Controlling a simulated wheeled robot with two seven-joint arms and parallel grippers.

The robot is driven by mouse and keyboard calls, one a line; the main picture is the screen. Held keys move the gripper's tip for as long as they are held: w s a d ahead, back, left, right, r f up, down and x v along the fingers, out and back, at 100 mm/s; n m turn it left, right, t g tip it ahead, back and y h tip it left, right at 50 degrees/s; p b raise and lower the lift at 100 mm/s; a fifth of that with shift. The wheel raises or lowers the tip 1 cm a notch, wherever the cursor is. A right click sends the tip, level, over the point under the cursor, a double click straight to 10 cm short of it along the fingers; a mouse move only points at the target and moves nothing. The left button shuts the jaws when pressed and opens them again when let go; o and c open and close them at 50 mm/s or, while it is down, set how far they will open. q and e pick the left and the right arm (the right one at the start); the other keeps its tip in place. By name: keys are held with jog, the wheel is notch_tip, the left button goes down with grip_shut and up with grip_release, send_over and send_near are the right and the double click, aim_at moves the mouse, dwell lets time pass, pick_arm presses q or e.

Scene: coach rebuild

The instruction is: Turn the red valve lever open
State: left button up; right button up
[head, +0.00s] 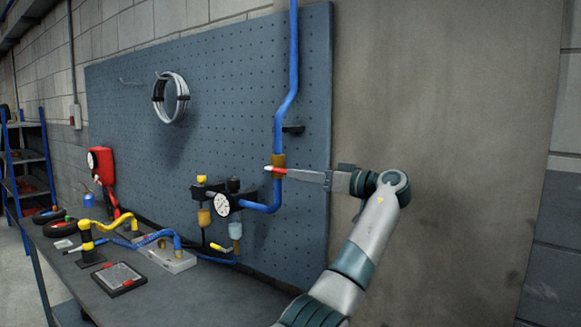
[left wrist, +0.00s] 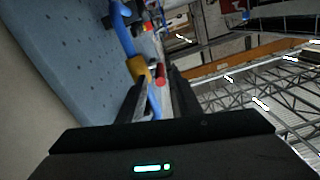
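The red valve lever (head: 277,170) sticks out at a brass valve body (head: 278,160) on the blue pipe, with a pale tip at its left end. In the left wrist view the red lever (left wrist: 160,75) shows just beyond the gap between my fingers, beside the brass body (left wrist: 138,70). My left gripper (head: 296,174) reaches in from the right, its fingertips close to the lever. Its two fingers (left wrist: 158,92) stand apart in the left wrist view; I cannot tell whether either touches the lever. My right gripper is not in view.
A blue pipe (head: 284,110) runs down the pegboard (head: 235,95). A pressure gauge (head: 222,205) and filter bowls sit left of the valve. The workbench (head: 165,297) below holds a yellow-and-blue hose fixture and a small tray (head: 117,279). Bare wall is on the right.

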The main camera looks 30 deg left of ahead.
aim_at(276, 170)
pick_arm(q)
jog(key=shift+w+a+p, duration=0.15)
jog(key=shift+a+p, duration=0.5)
jog(key=shift+a, duration=1.5)
grip_shut()
